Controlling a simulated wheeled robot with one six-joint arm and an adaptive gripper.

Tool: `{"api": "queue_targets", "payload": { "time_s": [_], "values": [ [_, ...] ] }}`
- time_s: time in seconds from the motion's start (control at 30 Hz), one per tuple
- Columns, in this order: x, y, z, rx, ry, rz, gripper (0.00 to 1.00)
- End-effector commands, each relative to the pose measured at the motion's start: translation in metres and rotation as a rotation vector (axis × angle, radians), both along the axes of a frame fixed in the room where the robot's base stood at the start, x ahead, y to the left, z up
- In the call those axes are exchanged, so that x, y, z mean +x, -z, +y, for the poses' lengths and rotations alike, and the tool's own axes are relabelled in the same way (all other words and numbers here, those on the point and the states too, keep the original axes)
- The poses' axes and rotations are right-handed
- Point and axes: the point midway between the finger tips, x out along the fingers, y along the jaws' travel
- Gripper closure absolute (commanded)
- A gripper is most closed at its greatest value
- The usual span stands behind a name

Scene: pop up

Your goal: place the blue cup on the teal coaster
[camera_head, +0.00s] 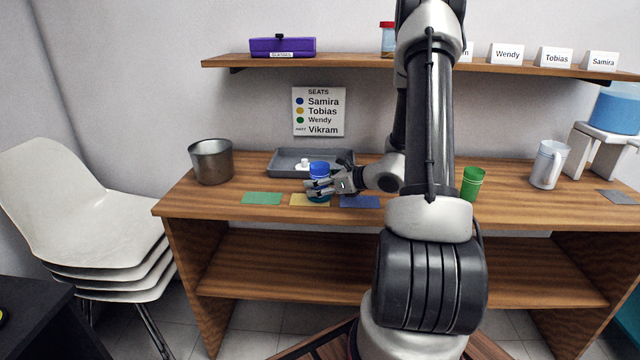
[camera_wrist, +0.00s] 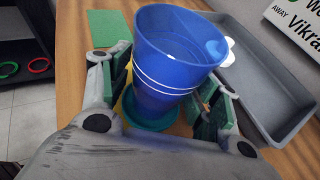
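The blue cup (camera_wrist: 165,65) stands between the two fingers of my gripper (camera_wrist: 168,85) in the wrist view, with two white lines around its side. The fingers are very close to the cup on both sides; I cannot tell if both touch it. The teal coaster (camera_wrist: 148,121) shows under the cup's base; any small gap there is hidden. In the head view the blue cup (camera_head: 319,168) rises above my gripper (camera_head: 318,185), and a bit of the teal coaster (camera_head: 318,199) shows below, over the yellow mat (camera_head: 298,200).
A grey tray (camera_head: 285,158) lies just behind the cup. A green mat (camera_head: 262,198) and a blue mat (camera_head: 360,201) flank the yellow one. A metal pot (camera_head: 211,162) stands left; a green cup (camera_head: 472,184) and a pale pitcher (camera_head: 547,165) stand right. A shelf (camera_head: 350,64) hangs above.

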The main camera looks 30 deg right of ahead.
Motion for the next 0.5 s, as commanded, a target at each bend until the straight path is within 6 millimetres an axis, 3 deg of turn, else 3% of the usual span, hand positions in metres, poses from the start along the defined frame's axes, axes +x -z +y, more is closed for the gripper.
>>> {"api": "queue_targets", "payload": {
  "time_s": [0.3,0.5],
  "values": [
    [0.000,-0.004,0.000,-0.001,-0.001,-0.002,0.36],
    [-0.026,-0.016,-0.014,0.000,0.004,-0.001,0.36]
  ]
}}
